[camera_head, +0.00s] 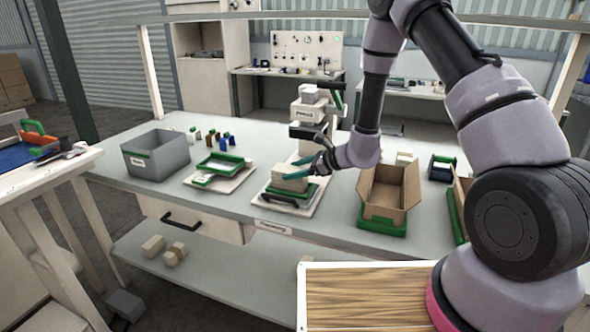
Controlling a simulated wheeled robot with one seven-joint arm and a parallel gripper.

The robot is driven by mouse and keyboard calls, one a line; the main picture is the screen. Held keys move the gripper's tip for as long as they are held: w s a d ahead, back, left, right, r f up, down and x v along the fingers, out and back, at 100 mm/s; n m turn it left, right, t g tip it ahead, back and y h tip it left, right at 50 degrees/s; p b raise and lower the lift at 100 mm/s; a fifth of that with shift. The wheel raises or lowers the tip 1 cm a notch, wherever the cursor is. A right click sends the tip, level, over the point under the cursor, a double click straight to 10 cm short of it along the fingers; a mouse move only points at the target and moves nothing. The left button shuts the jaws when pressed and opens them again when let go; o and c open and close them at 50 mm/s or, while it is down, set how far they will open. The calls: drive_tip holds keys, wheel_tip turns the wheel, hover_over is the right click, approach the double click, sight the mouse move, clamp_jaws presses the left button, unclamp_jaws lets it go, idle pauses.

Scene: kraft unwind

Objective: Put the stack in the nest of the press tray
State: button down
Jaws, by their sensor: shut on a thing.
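The stack (287,184) is a pale beige block at the press, in the middle of the bench. My gripper (296,169) has teal fingers and comes in from the right. It is shut on the stack. The press tray (267,204), a white plate with a green and dark frame, is right under the stack. The stack hides most of the nest, and I cannot tell whether the stack touches it.
The white press (308,112) stands right behind the tray. A second tray (214,178) and a grey bin (157,155) are to the left. An open cardboard box (388,203) is close on the right. Bare bench (325,232) lies in front.

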drive_tip(key=shift+f, duration=0.2)
unclamp_jaws()
drive_tip(key=v, duration=1.1)
drive_tip(key=s+r+n+g, duration=0.1)
drive_tip(key=s+r+n, duration=0.2)
drive_tip(key=r, duration=0.3)
drive_tip(key=s+d+r+n+g, duration=0.1)
drive_tip(key=s+r+n, duration=0.2)
drive_tip(key=r, duration=0.3)
drive_tip(key=s+r+n+g, duration=0.2)
drive_tip(key=s+r+n, duration=0.1)
drive_tip(key=r, duration=0.3)
drive_tip(key=s+d+r+n+t+h, duration=0.5)
drive_tip(key=s+d+r+n+h, duration=0.2)
drive_tip(key=s+d+r, duration=0.6)
drive_tip(key=d+h, duration=0.2)
drive_tip(key=shift+d+r+n+t, duration=0.3)
drive_tip(key=shift+d+r+t, duration=0.05)
drive_tip(key=shift+t, duration=0.05)
